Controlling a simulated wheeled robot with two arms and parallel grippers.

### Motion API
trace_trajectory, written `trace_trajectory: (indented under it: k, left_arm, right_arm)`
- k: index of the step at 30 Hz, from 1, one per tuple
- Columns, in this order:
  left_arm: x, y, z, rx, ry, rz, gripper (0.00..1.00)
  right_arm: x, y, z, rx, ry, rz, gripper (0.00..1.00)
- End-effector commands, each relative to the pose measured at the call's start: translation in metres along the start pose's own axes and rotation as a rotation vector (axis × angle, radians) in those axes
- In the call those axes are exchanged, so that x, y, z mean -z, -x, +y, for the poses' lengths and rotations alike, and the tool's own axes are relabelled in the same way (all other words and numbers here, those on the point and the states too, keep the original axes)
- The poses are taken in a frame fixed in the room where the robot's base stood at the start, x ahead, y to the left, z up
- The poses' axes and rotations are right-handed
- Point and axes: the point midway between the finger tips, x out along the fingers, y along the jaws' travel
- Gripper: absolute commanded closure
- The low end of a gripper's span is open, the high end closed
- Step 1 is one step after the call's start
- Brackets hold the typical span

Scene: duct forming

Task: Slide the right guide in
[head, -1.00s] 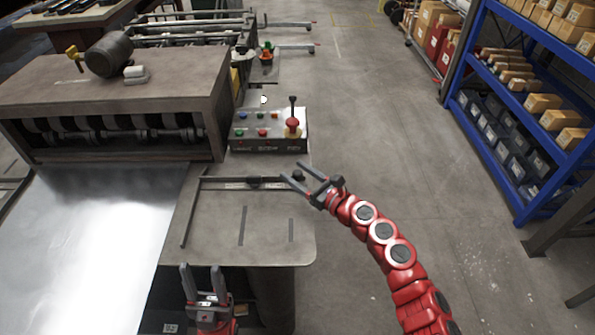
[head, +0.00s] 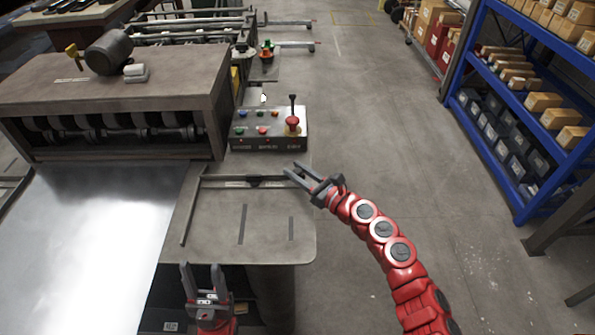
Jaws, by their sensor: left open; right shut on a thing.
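The right guide (head: 188,222) is a thin dark bar on the grey side table, to the right of the shiny metal sheet (head: 85,230). A strip of table shows between the bar and the sheet's edge. A crosswise rod (head: 225,182) runs from the bar's far end rightward to my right gripper (head: 291,170). My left gripper (head: 201,267) is open and empty at the table's near edge, fingers pointing up.
The roller machine (head: 110,85) stands behind the sheet. A control box (head: 268,130) with buttons and a red-knobbed lever sits just beyond the rod. The side table (head: 270,225) is otherwise clear. A blue shelf (head: 520,200) stands far right across open floor.

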Motion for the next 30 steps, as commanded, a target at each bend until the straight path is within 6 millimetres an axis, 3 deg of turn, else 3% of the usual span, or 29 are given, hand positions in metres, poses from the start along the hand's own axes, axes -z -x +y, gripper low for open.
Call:
trace_trajectory:
  k: [25,30]
  left_arm:
    - [0.000,0.000,0.000,0.000,0.000,0.000,0.50]
    - [-0.001,0.005,0.000,0.000,0.000,0.000,0.50]
  right_arm:
    - [0.000,0.000,0.000,0.000,0.000,0.000,1.00]
    - [0.002,-0.017,0.017,-0.005,0.002,0.002,1.00]
